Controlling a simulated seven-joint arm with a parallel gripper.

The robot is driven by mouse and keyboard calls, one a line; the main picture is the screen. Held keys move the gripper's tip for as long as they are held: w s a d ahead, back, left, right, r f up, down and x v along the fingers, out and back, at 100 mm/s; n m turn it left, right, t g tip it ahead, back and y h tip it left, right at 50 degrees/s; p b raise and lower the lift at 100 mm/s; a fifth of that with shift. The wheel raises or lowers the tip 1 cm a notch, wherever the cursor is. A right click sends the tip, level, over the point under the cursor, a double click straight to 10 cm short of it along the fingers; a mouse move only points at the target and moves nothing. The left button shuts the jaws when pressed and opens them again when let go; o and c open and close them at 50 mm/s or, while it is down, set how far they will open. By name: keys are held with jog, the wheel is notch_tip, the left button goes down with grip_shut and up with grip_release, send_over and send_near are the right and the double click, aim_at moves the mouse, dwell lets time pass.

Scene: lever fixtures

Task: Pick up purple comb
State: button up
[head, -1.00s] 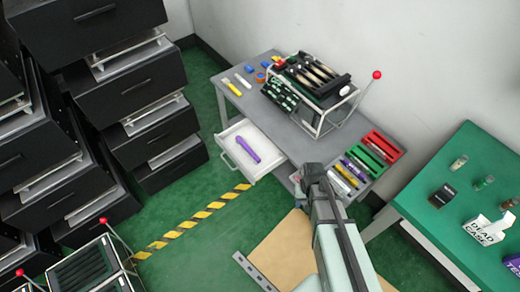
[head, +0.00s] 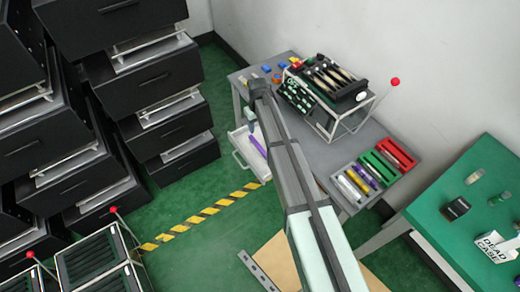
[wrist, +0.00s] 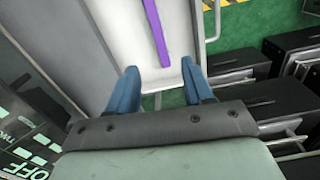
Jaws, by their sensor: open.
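The purple comb (head: 258,146) lies in the open white drawer (head: 241,151) of the grey table, partly hidden by my arm in the head view. In the wrist view the comb (wrist: 157,34) is a long purple strip on the white drawer floor (wrist: 128,22), ahead of my fingers and roughly in line with the space between them. My gripper (wrist: 162,80) has its two blue fingers apart with nothing between them. In the head view my gripper end is above the drawer, mostly hidden by the arm.
The grey table (head: 357,140) holds a tool rack (head: 325,95) with a red-knobbed lever, and coloured trays (head: 373,168). Black drawer cabinets (head: 140,80) stand at left. A green table (head: 480,222) is at right. Green floor lies open before the drawer.

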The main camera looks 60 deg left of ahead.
jog(key=n, duration=0.1)
send_over(260, 147)
jog(key=f, duration=0.8)
jog(key=shift+s+f, duration=0.15)
jog(key=shift+s, duration=0.15)
jog(key=shift+w+d+f, duration=0.1)
jog(key=shift+w+f, duration=0.05)
jog(key=shift+f, duration=1.25)
jog(key=shift+w+f, duration=0.1)
jog(key=shift+f, duration=1.25)
jog(key=shift+f, duration=0.25)
grip_shut()
